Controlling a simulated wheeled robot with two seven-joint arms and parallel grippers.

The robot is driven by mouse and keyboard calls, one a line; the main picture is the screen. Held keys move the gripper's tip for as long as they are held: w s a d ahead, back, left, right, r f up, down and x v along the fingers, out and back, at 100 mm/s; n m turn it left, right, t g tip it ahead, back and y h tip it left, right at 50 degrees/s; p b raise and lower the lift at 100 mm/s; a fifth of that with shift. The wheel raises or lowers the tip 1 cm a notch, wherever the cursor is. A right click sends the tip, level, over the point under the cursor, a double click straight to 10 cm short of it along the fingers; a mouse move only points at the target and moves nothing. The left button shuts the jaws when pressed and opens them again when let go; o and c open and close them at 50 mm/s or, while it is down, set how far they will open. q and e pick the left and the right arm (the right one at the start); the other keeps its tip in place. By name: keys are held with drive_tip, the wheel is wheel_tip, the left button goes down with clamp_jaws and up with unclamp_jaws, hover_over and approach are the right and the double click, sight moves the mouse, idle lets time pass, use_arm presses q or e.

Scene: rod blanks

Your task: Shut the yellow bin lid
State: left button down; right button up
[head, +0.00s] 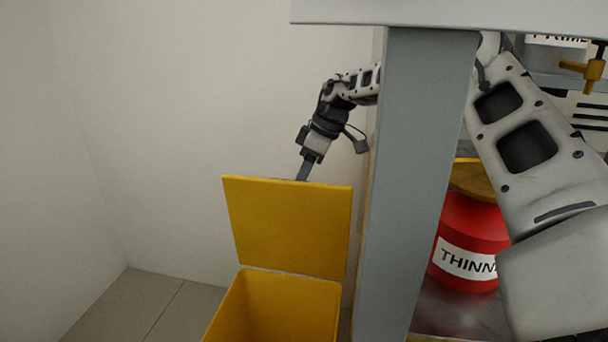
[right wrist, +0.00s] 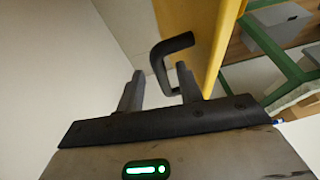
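The yellow bin (head: 285,308) stands at the bottom of the head view, with its mouth open. Its yellow lid (head: 290,226) is raised nearly upright at the bin's far edge. My right gripper (head: 304,172) points down at the lid's top edge from behind; its tips are partly hidden there. In the right wrist view my right gripper (right wrist: 158,90) is open. A black bent handle (right wrist: 157,62) beside the yellow lid (right wrist: 205,35) reaches between the fingers, close to the right one; contact is unclear. My left gripper is not in view.
A grey post (head: 425,190) stands right of the bin, under a pale slab (head: 445,12). Behind it are a red thinner can (head: 468,235) and a yellow valve (head: 583,68). Bare walls and floor (head: 140,305) lie to the left.

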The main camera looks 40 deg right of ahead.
sight(292, 205)
clamp_jaws()
drive_tip(key=shift+s+a+r, duration=0.1)
drive_tip(key=shift+s+a, duration=0.2)
drive_tip(key=shift+a, duration=0.05)
use_arm(q)
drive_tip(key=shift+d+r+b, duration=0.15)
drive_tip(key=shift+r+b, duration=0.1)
drive_tip(key=shift+b, duration=0.3)
use_arm(e)
drive_tip(key=s+a+f, duration=0.3)
drive_tip(key=s+a, duration=0.6)
drive_tip(key=a, duration=0.3)
drive_tip(key=shift+s+f, duration=0.2)
drive_tip(key=shift+s, duration=0.05)
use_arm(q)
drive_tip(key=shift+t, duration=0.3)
